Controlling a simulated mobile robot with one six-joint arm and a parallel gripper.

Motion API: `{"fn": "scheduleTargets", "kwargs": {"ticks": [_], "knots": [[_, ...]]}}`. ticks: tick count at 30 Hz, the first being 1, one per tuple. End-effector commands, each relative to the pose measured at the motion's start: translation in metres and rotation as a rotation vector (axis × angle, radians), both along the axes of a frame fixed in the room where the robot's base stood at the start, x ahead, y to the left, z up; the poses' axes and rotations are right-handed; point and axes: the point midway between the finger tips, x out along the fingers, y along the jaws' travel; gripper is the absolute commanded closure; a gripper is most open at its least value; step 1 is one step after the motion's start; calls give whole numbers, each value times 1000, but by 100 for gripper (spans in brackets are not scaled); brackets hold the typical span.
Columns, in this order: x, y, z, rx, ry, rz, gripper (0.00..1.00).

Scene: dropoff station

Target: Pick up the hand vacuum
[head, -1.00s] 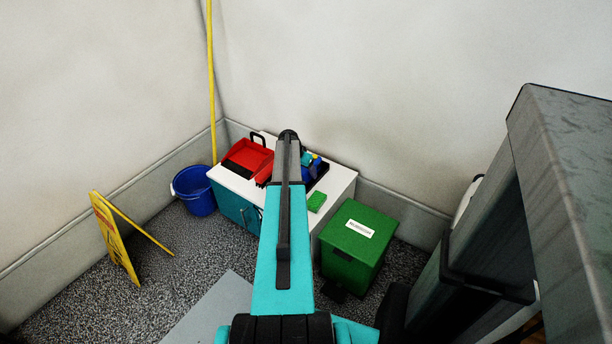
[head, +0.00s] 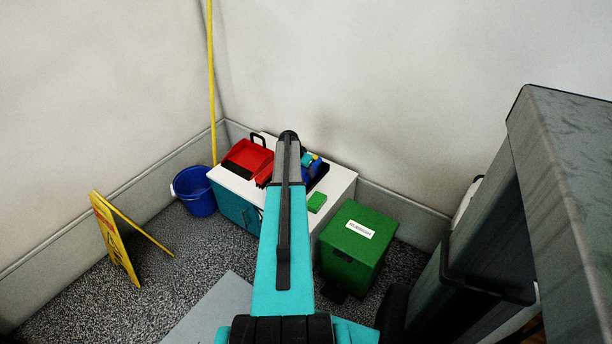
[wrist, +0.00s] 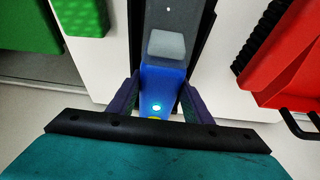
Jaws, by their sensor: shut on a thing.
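The hand vacuum (wrist: 160,78) is blue with a pale grey patch, and a small light glows on it. In the wrist view it lies between the two dark fingers of my gripper (wrist: 159,103), which is shut on it. In the head view part of its blue body (head: 309,173) shows just right of my arm, over the white cabinet top. My arm hides the rest there. A dark grey strip lies beyond the vacuum in the wrist view. I cannot tell if the vacuum is clear of the surface.
The white cabinet (head: 338,185) also bears a red dustpan (head: 247,158) on the left and a green sponge (head: 317,202) at the front. A green rubbish bin (head: 357,248) stands to its right and a blue bucket (head: 194,191) to its left. A yellow floor sign (head: 116,240) stands further left.

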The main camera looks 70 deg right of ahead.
Motion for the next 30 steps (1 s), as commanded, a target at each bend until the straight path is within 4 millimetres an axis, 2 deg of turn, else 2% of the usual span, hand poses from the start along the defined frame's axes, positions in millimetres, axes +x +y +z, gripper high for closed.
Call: {"fn": "scheduleTargets", "kwargs": {"ticks": [11, 19, 30], "knots": [[0, 0, 8, -1, 0, -1, 100], [0, -1, 38, -4, -1, 0, 100], [-11, 40, 41, -1, 0, 0, 100]]}}
